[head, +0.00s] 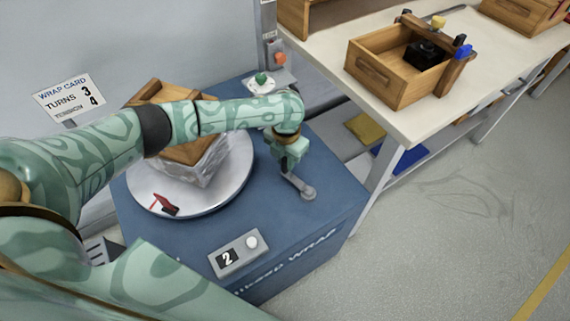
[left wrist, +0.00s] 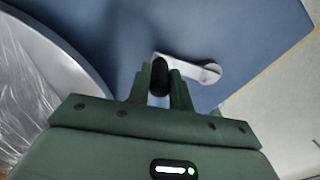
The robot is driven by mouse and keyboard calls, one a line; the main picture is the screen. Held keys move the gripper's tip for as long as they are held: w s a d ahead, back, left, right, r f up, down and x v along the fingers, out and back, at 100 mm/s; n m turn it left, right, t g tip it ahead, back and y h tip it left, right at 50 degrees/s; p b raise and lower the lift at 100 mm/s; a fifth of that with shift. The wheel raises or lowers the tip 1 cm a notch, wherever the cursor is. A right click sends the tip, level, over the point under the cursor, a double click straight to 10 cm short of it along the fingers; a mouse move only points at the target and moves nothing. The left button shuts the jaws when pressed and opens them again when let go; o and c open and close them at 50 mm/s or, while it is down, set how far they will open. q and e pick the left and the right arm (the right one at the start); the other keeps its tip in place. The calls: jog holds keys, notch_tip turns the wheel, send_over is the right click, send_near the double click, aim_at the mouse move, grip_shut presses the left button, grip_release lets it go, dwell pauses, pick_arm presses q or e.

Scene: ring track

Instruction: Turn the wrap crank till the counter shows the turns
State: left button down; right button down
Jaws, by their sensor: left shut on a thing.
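The wrap crank (head: 299,186) stands on the right part of the blue wrapping machine's top. My left gripper (head: 285,165) is shut on the crank's dark knob (left wrist: 160,77), which shows between the fingers in the left wrist view. The metal crank arm (left wrist: 195,68) runs from the knob to its round pivot at the right there. The counter (head: 236,254) at the machine's front shows 2. The wrap card (head: 70,96) reads TURNS 3, with a 4 on the line below. My right gripper is not in view.
A turntable (head: 236,172) carries a wooden crate (head: 190,152) in clear film, behind my left arm. A red-handled tool (head: 165,205) lies on its front edge. A green button (head: 262,79) is at the back. A bench (head: 405,124) with wooden boxes stands right.

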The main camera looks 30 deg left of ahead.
pick_arm(q)
jog(key=shift+w+m, duration=0.3)
jog(key=shift+w, duration=0.1)
jog(key=shift+w+d+b, duration=0.25)
jog(key=shift+w+b, duration=0.05)
jog(key=shift+w, duration=0.15)
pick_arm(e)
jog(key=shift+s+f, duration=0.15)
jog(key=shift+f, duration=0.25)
pick_arm(q)
jog(key=c, duration=1.3)
grip_release()
jog(key=shift+d, duration=0.1)
jog(key=shift+o, duration=0.2)
notch_tip(320, 180, up, 16)
jog(key=p, duration=0.7)
jog(key=shift+r, duration=0.15)
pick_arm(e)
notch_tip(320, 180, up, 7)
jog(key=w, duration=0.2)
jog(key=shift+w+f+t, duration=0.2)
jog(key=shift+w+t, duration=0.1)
